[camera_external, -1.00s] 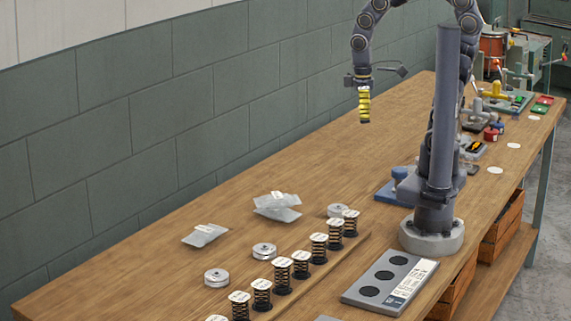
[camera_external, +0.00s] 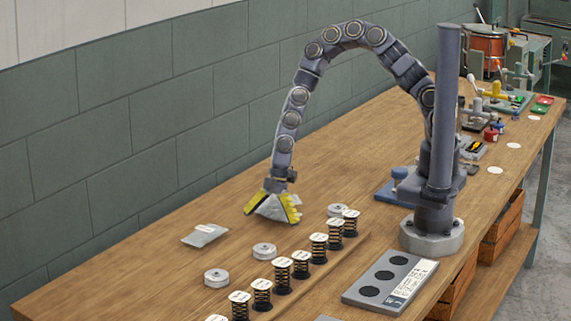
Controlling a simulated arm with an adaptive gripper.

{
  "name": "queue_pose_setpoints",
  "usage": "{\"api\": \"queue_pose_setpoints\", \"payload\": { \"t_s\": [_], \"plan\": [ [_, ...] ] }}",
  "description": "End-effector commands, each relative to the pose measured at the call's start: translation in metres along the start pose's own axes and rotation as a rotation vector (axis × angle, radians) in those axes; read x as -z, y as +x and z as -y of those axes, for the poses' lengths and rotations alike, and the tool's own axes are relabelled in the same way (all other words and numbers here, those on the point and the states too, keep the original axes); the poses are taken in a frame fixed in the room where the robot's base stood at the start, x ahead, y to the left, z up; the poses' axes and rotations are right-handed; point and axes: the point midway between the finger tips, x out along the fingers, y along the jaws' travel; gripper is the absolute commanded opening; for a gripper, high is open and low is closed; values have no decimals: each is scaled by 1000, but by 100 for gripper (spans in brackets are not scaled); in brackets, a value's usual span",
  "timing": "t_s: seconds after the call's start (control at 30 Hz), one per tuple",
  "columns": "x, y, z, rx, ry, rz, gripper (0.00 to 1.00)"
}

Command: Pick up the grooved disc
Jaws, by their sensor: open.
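Grooves are too small to make out. My gripper (camera_external: 271,218) has its yellow fingers spread wide and is low over the bench, behind the middle disc and left of the far one. A pale, clear bag shows between and behind the fingers, partly hidden. I cannot tell whether the fingers touch it. No disc is between the fingers.
A row of black springs with white tops (camera_external: 301,264) stands in front of the discs. Another clear bag (camera_external: 205,235) lies to the left. A grey plate with dark round spots (camera_external: 390,274) is at the front right. The bench's back left is clear.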

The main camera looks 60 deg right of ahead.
Motion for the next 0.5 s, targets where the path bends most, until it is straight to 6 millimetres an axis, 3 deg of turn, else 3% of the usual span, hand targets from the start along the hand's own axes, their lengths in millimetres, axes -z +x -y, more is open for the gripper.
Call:
{"api": "queue_pose_setpoints", "payload": {
  "t_s": [0.5],
  "plan": [
    [0,60,-2,2,3,1,91]
  ]
}}
